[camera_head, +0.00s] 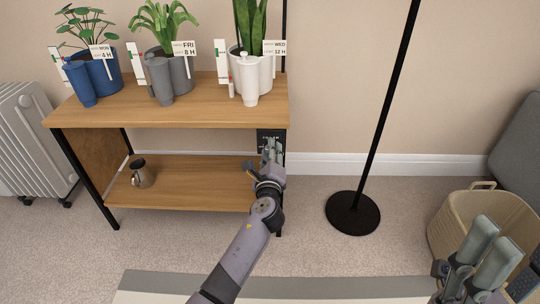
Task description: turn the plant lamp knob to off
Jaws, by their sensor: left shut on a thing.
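A small black control panel (268,134) with faint lettering is fixed at the right front of the wooden plant stand, just under the top board. My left gripper (271,149) reaches up to this panel, and its fingers are shut on the plant lamp knob. The fingers hide the knob, so its setting cannot be read. My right gripper (498,234) is at the lower right, with a gap between its fingers, empty and far from the panel.
The stand's top board (190,112) holds blue, grey and white pots with plants, tags and small watering vessels. A metal pitcher (141,174) is on the lower shelf. A lamp base (352,213), a basket (470,215) and a radiator (35,135) stand around.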

